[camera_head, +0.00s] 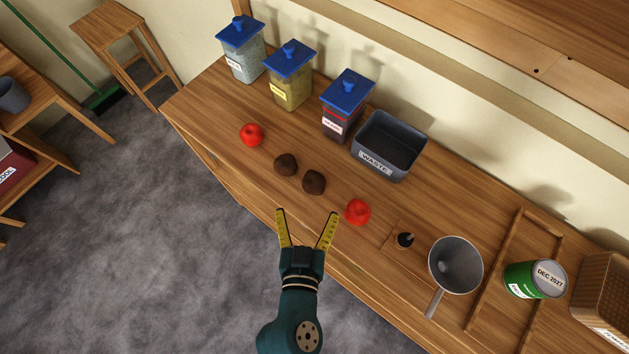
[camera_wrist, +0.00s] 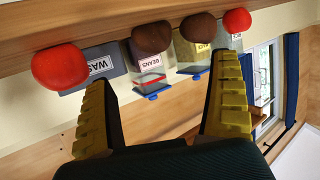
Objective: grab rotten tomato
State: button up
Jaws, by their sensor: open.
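Two dark brown, rotten-looking tomatoes lie on the wooden counter (camera_head: 228,128): one at the left (camera_head: 285,165) and one at the right (camera_head: 313,182). In the wrist view they show at the top, one near the middle (camera_wrist: 152,38) and one farther right (camera_wrist: 199,27). A red tomato (camera_head: 251,134) lies to their left and another red tomato (camera_head: 358,212) to their right. My gripper (camera_head: 307,214) is open and empty, with yellow fingers pointing toward the counter, short of the brown tomatoes. In the wrist view, the right brown tomato lies above the gap between the fingers.
A grey bin labelled WASTE (camera_head: 389,146) stands behind the tomatoes. Blue-lidded containers (camera_head: 289,75) line the wall. A grey funnel (camera_head: 456,265), a small dark-topped item (camera_head: 404,240) and a green can (camera_head: 535,279) stand to the right. Space before the tomatoes is clear.

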aim_at(313, 191)
jog(key=x, duration=1)
jog(key=shift+w+d+f, duration=0.15)
jog(key=shift+d+f, duration=0.2)
jog(key=shift+f, duration=0.05)
jog(key=c, duration=1)
